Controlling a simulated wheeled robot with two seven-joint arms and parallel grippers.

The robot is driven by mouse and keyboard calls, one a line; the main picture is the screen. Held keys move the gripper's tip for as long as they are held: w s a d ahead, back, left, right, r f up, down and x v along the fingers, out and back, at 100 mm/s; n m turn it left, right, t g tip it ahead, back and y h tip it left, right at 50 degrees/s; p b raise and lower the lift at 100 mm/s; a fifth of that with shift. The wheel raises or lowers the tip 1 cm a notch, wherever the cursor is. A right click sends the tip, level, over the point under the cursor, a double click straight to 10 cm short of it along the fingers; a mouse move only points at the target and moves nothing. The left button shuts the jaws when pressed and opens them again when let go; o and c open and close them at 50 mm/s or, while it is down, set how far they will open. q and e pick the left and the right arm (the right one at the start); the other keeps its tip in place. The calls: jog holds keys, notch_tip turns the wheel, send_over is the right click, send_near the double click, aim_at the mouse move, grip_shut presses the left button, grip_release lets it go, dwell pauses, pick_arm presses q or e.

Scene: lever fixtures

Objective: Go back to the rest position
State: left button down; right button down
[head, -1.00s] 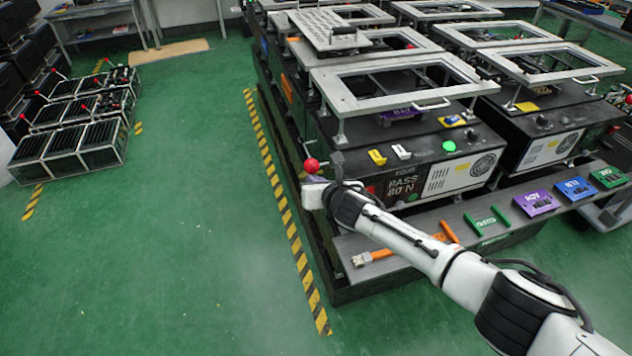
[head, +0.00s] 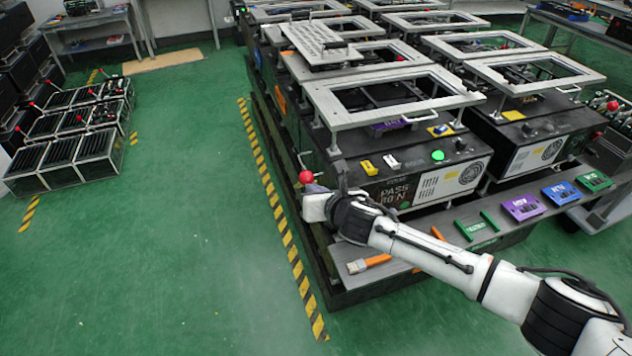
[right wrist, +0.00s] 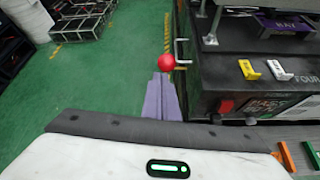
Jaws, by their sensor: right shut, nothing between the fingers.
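My right gripper (right wrist: 162,98) shows in the right wrist view with its purple fingers together and nothing between them. In the head view the right gripper (head: 312,188) is at the left front corner of the nearest black lever fixture (head: 440,165), mostly hidden behind my own wrist. A red ball knob (head: 306,177) of a lever shows just beyond the fingertips. The knob (right wrist: 166,62) also shows just past the fingertips in the right wrist view; I cannot tell whether they touch. My left gripper is in neither view.
A grey shelf (head: 412,267) along the fixture's front holds an orange-handled brush (head: 369,263), green pieces, and purple, blue and green blocks. More fixtures stand behind and to the right. Several black units with red knobs (head: 75,155) stand at the left. The green floor (head: 150,260) between is clear.

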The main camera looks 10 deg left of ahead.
jog(key=s+f+m+g, duration=0.3)
jog(key=s+m, duration=1.1)
jog(key=s, duration=0.2)
jog(key=s+d+f+m+g+h, duration=0.2)
jog(key=s+d+m+g+h, duration=0.3)
jog(key=s+d+m, duration=2.2)
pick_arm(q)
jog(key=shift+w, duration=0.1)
pick_arm(e)
jog(key=w+a+f+n+t, duration=0.1)
jog(key=w+a+f+t, duration=0.1)
jog(key=f, duration=0.4)
jog(key=w+a+f+n+t+y, duration=0.1)
jog(key=w+f+n+t, duration=0.1)
jog(key=f, duration=0.4)
jog(key=shift+w+a+f+n+t+y, duration=0.35)
jog(key=shift+w+t, duration=0.55)
jog(key=shift+w, duration=0.3)
